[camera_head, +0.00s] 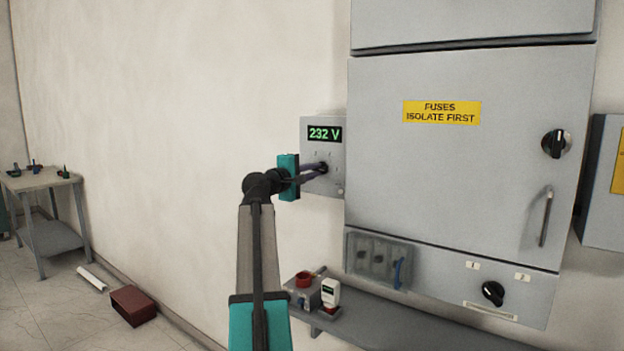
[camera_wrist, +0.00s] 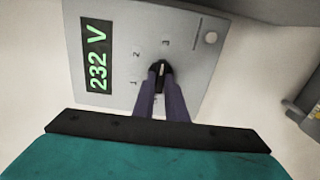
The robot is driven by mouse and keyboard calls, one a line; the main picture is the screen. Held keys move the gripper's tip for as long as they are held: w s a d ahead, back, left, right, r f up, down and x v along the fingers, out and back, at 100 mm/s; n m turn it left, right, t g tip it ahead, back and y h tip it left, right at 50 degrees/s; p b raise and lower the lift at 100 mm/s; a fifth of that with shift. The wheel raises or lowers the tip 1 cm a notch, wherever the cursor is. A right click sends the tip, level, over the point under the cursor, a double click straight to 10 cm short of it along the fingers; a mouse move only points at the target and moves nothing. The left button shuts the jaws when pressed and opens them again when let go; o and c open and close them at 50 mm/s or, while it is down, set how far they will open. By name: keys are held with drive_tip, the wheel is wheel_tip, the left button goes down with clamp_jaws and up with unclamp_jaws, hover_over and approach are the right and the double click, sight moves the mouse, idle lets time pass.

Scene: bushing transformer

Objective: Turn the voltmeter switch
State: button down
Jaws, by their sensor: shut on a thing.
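The voltmeter panel (camera_head: 318,186) is a light grey plate on the wall with a green display (camera_head: 325,134) that reads 232 V. In the wrist view the panel (camera_wrist: 190,50) is seen turned, with the display (camera_wrist: 96,57) at left and small position numbers around the knob. The voltmeter switch (camera_wrist: 160,68) is a small black knob with a pale pointer line. My gripper (camera_head: 322,168) reaches the knob from the left. In the wrist view my gripper's purple fingers (camera_wrist: 161,80) are shut on the knob, which they partly hide.
A large grey cabinet (camera_head: 450,160) with a yellow fuse label, black rotary knobs and a handle stands right of the panel. A grey shelf (camera_head: 390,325) below holds a red-topped box (camera_head: 304,285) and a white meter (camera_head: 330,293). A side table (camera_head: 40,180) is far left.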

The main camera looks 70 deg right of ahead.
drive_tip(key=shift+w+d+r, duration=0.1)
drive_tip(key=shift+r, duration=0.15)
idle(0.3)
drive_tip(key=c, duration=1.9)
unclamp_jaws()
drive_tip(key=shift+o, duration=0.5)
drive_tip(key=shift+d+f, duration=0.1)
drive_tip(key=shift+f, duration=0.05)
drive_tip(key=shift+f, duration=0.1)
